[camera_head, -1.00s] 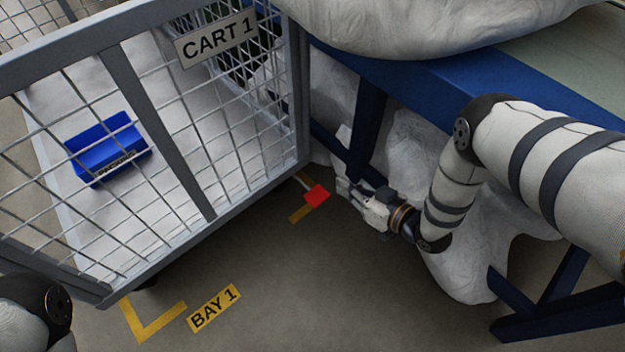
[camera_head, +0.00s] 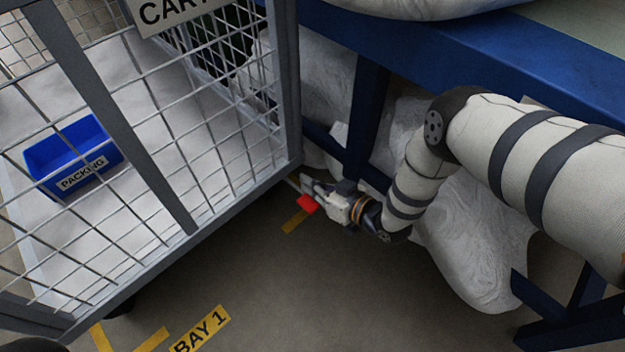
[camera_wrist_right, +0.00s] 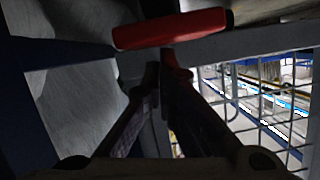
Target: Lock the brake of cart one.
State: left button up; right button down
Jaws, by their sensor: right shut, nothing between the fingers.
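Cart 1 (camera_head: 117,120) is a grey mesh-sided cart at the left of the head view, its sign cut by the top edge. Its red brake pedal (camera_head: 308,204) sticks out low at the near right corner on a thin light lever. My right gripper (camera_head: 308,187) is shut and empty, right at the pedal; its fingertips show just above the red pad in the head view. In the right wrist view the red pad (camera_wrist_right: 170,28) lies just past the shut fingertips (camera_wrist_right: 160,62). I cannot tell whether they touch. My left gripper is out of view.
A blue bench frame (camera_head: 366,115) stands close behind my right arm, with pale wrapped bulk (camera_head: 465,245) beneath it. A blue PACKING bin (camera_head: 72,160) lies inside the cart. The floor before the cart, by the BAY 1 marking (camera_head: 200,330), is clear.

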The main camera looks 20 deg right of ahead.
jog(key=shift+s+d+f, duration=0.1)
jog(key=shift+s+f, duration=0.15)
jog(key=shift+f, duration=0.35)
dwell(0.5)
jog(key=shift+s+f+b, duration=0.25)
jog(key=shift+f+b, duration=0.45)
jog(key=shift+f, duration=0.25)
jog(key=shift+d+f+b, duration=0.1)
jog(key=shift+f+b, duration=0.7)
jog(key=shift+f, duration=0.3)
